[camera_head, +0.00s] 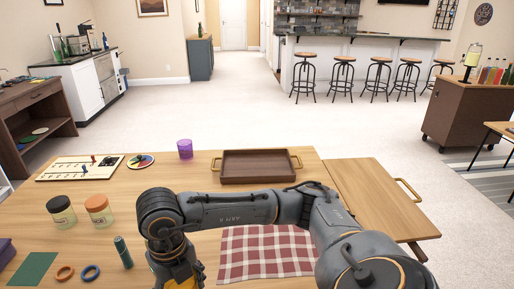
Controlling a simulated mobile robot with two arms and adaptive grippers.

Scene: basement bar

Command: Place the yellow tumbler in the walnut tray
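The walnut tray (259,168) is a dark brown rectangular tray with brass handles at both ends. It stands empty near the far edge of the table. My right arm comes in from the lower right and bends across the table. Its gripper (181,277) points down at the bottom edge of the view, left of the checked cloth. A bit of yellow, likely the yellow tumbler (187,284), shows at the gripper's fingers, cut off by the frame edge. Whether the fingers are closed on it is hidden. My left gripper is not in view.
A purple tumbler (185,149) stands left of the tray. Two jars (61,212) (99,211), a green tube (123,252), two rings, a game board (79,168) and a colour wheel (140,161) lie to the left. A red checked cloth (262,260) lies below my forearm.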

